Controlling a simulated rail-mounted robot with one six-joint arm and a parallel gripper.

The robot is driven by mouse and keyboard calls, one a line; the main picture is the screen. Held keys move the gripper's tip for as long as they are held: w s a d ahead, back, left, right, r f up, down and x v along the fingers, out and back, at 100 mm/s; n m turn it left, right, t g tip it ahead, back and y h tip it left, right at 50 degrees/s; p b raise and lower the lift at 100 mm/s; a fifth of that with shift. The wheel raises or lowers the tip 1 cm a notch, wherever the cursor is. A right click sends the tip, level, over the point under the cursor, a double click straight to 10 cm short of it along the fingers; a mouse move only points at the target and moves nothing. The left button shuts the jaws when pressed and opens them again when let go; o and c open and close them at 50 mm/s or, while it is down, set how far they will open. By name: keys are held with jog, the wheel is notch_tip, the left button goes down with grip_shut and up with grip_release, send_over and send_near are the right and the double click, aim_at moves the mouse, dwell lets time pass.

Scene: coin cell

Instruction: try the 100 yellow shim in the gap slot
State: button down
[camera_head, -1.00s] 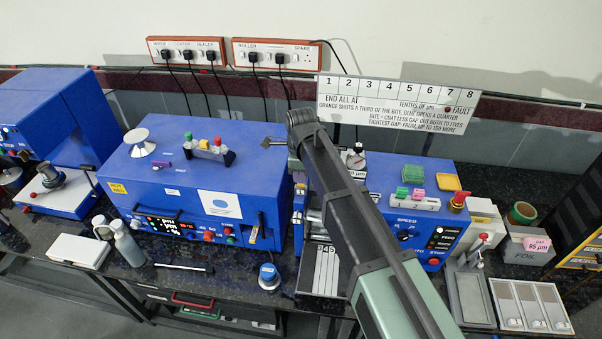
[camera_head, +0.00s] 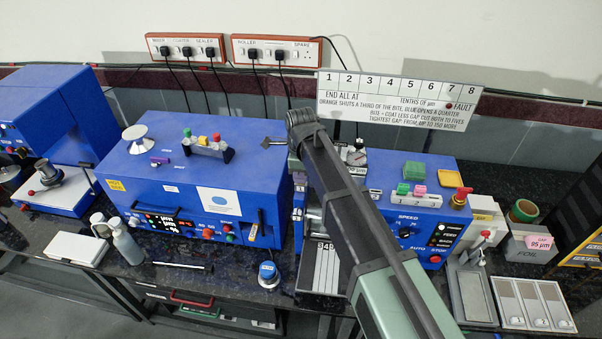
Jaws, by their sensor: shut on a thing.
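My arm reaches from the bottom right up to a dark joint near the middle roller machine (camera_head: 315,285). My gripper and its fingertips are hidden behind this arm, so neither the jaws nor anything in them shows. The middle of the machine, where a gap slot could be, is also covered. A white rack (camera_head: 398,204) on the blue housing at right carries a green piece (camera_head: 403,188) and a pink piece (camera_head: 420,190). A yellow-orange pad (camera_head: 448,180) lies behind it. I cannot make out the 100 yellow shim.
A blue machine (camera_head: 170,190) stands close on the left. A grey tray (camera_head: 473,298) and a sample tray (camera_head: 535,303) lie at front right. A blue-topped jar (camera_head: 268,272) stands at the front edge.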

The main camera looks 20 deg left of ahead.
jog(key=shift+f+b, duration=0.35)
jog(key=shift+f, duration=0.05)
jog(key=c, duration=1)
grip_release()
